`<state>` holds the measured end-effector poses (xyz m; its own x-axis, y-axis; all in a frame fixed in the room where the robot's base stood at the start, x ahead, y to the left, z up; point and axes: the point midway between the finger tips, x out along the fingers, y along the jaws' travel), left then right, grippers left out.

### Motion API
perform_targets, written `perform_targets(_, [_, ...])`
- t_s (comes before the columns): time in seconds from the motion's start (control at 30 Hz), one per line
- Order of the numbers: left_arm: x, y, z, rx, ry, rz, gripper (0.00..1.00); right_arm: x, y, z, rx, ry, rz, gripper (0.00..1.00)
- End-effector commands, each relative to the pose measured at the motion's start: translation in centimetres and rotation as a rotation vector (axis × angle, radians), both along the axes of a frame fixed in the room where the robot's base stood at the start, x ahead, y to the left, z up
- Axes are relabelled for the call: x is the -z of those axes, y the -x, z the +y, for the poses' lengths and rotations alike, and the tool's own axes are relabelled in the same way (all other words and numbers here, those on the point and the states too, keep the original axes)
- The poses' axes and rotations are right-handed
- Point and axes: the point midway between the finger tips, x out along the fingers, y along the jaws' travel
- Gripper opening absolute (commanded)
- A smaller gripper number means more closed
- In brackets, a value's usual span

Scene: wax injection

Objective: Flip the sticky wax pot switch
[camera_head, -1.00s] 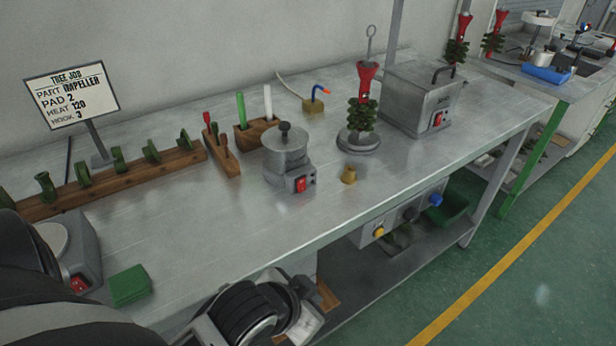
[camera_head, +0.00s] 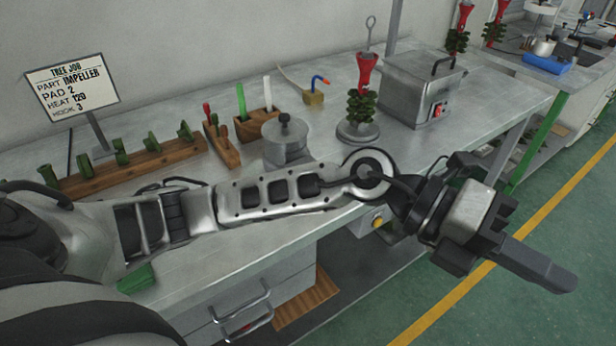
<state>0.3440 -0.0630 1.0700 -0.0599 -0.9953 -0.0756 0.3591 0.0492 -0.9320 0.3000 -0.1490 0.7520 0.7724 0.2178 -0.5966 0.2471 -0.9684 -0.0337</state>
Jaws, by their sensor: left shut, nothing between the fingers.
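A small round metal pot (camera_head: 287,146) with a black-knobbed lid stands on the bench. I take it as the sticky wax pot. My left arm crosses in front of its lower part, so its red switch is hidden now. My left gripper (camera_head: 555,278) is shut and empty. It points to the lower right, beyond the bench's front edge and over the green floor, well away from the pot. My right gripper is not in view.
The metal bench (camera_head: 225,255) holds a lidded box (camera_head: 410,95) with a red switch, a red-and-green wax tree (camera_head: 362,100), a wooden rack (camera_head: 145,168), wooden tool holders (camera_head: 256,125) and a job sign (camera_head: 72,88). A drawer handle (camera_head: 243,318) sticks out below.

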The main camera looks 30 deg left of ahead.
Motion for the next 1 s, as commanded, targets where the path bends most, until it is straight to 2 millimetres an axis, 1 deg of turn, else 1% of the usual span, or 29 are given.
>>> perform_targets(0.03, [3.3, -0.7, 1.4, 0.060, -0.231, -0.097, 0.00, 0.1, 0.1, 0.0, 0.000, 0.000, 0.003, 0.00])
perform_targets(0.07, [5.3, -1.2, 2.6, 0.088, -0.371, -0.139, 0.00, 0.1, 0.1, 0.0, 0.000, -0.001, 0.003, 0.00])
perform_targets(0.1, [7.6, -2.3, 4.9, 0.110, -0.558, -0.185, 0.00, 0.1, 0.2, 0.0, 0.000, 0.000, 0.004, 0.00])
perform_targets(0.17, [10.1, -4.4, 9.2, 0.116, -0.830, -0.232, 0.00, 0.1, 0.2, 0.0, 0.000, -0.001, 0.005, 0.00])
perform_targets(0.2, [11.1, -5.9, 12.3, 0.103, -1.000, -0.248, 0.00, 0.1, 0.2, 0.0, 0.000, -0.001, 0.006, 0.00])
perform_targets(0.27, [11.6, -7.9, 17.0, 0.069, -1.228, -0.254, 0.00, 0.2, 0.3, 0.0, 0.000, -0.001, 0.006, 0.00])
perform_targets(0.3, [11.3, -9.0, 19.9, 0.039, -1.358, -0.250, 0.00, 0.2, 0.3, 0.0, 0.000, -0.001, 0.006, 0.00])
perform_targets(0.4, [10.0, -10.7, 25.5, -0.040, -1.606, -0.221, 0.00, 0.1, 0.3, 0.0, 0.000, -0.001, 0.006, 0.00])
perform_targets(0.5, [8.7, -11.4, 28.7, -0.094, -1.744, -0.191, 0.00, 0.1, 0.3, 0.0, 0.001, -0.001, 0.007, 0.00])
perform_targets(0.57, [8.3, -11.5, 29.6, -0.111, -1.784, -0.180, 0.00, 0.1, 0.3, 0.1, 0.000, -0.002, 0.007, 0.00])
perform_targets(0.63, [8.1, -11.6, 30.0, -0.119, -1.802, -0.176, 0.00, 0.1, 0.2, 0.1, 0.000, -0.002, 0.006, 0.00])
perform_targets(0.9, [8.2, -11.5, 29.9, -0.115, -1.799, -0.177, 0.00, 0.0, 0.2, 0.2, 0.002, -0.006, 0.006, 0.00])
perform_targets(1.0, [8.6, -11.6, 30.0, -0.114, -1.798, -0.176, 0.00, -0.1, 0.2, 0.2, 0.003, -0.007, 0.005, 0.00])
